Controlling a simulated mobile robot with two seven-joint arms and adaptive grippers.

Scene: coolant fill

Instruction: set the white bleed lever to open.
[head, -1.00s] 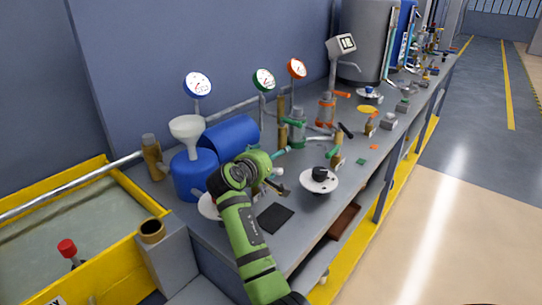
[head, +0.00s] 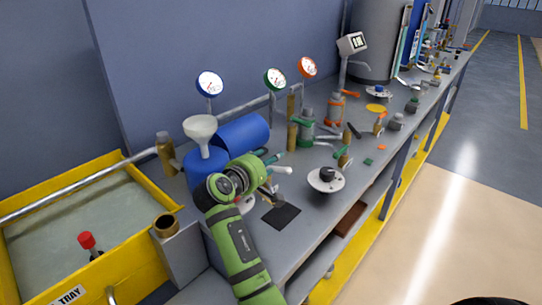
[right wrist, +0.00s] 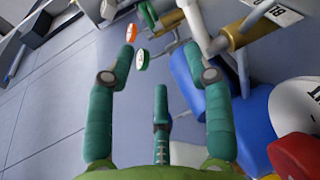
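A white lever-like bar (head: 282,170) shows at the bench just right of my right gripper (head: 270,172) in the head view. In the right wrist view, a white bar (right wrist: 194,20) stands at the top beside a brass fitting (right wrist: 245,28), near a partly cut-off label beginning "BLE" (right wrist: 275,12). My right gripper (right wrist: 160,55) has its green fingers spread, with nothing between them. The white bar lies beyond the right-hand fingertip, and I cannot tell whether they touch. The lever's pivot and setting are unclear. My left gripper is not in view.
A blue drum (head: 242,135) and a white funnel (head: 200,127) stand behind my arm. A round white plate with a black knob (head: 326,177) and a black mat (head: 281,216) lie near the front edge. Gauges and valves line the back. A yellow-rimmed tank (head: 75,212) is at left.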

